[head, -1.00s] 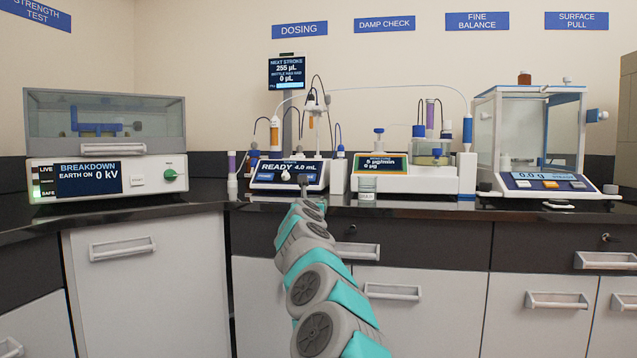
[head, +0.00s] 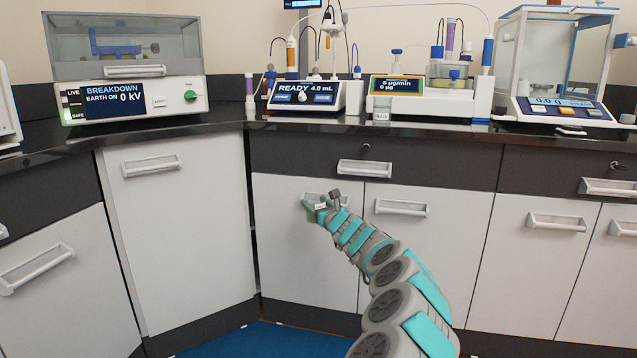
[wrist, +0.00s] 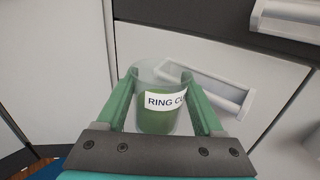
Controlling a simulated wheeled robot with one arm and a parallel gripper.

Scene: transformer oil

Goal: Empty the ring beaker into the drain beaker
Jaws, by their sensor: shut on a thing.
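In the wrist view my gripper (wrist: 159,80) is shut on a clear ring beaker (wrist: 156,121), with one green finger on each side. Its label begins "RING CU" and the rest is cut off. Greenish liquid stands in it, and it looks roughly upright. In the head view my gripper (head: 321,203) is below counter height, in front of the white cupboard doors; the beaker is hard to make out there. A small clear beaker (head: 381,110) with a white label too small to read stands at the counter's front edge. I cannot tell if it is the drain beaker.
The dark counter (head: 430,133) carries the READY dosing unit (head: 305,96), a second display instrument (head: 415,99), a glass-walled balance (head: 558,110) and the breakdown tester (head: 135,100). Drawer and door handles (head: 401,207) stick out near my gripper. Blue floor (head: 245,340) shows below.

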